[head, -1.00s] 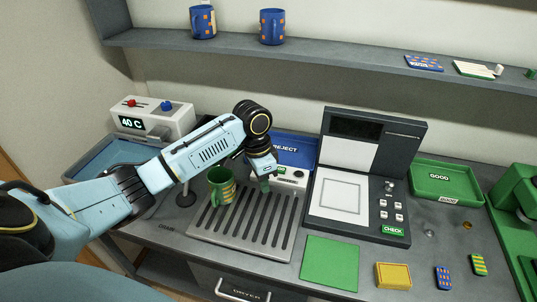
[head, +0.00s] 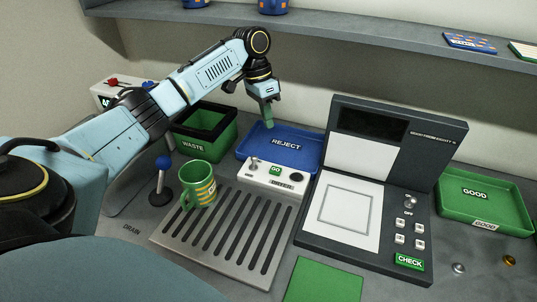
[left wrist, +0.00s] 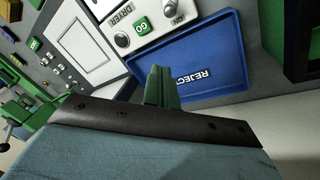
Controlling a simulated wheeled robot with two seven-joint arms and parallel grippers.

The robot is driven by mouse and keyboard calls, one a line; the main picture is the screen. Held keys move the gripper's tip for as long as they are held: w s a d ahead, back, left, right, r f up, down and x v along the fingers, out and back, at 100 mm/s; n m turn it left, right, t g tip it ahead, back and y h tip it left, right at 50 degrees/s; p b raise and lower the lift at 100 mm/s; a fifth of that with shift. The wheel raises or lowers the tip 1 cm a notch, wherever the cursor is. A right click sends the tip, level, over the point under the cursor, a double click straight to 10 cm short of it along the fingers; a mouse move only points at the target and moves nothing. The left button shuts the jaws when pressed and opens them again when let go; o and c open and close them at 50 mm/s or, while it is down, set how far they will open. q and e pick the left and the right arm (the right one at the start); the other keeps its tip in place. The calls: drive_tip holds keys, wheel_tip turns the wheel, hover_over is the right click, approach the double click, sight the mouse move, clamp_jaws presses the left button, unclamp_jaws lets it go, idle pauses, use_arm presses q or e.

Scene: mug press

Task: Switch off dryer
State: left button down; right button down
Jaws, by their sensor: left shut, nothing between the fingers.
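The dryer control is a white box (head: 272,180) in front of the blue reject tray. It has a small lever switch (head: 254,163), a green GO button (head: 275,170) and a dark knob at its right end. In the left wrist view the box (left wrist: 150,30) shows a DRYER label, the GO button and a small label by the switch that seems to read ON. My left gripper (head: 268,115) is shut and empty, above the back of the box and the reject tray, apart from the switch. Its green fingers (left wrist: 162,86) point toward the tray. My right gripper is out of view.
A green striped mug (head: 198,184) stands on the slotted drain rack (head: 225,235). A blue-knobbed post (head: 162,180) stands to its left. The waste bin (head: 205,130), reject tray (head: 300,145), check station (head: 350,200) and good tray (head: 480,205) surround the box.

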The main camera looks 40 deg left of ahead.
sight(254, 161)
use_arm(q)
drive_tip(key=b+x, duration=0.1)
drive_tip(key=x, duration=0.9)
drive_tip(key=shift+f, duration=0.25)
drive_tip(key=s+a, duration=0.1)
drive_tip(key=s+r, duration=0.1)
drive_tip(key=s, duration=0.1)
drive_tip(key=shift+a+r+p, duration=0.1)
drive_tip(key=shift+a+p, duration=0.25)
drive_tip(key=shift+s+a, duration=0.1)
drive_tip(key=shift+s, duration=0.15)
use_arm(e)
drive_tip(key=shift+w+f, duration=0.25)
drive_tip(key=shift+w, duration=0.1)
use_arm(q)
drive_tip(key=shift+r, duration=0.1)
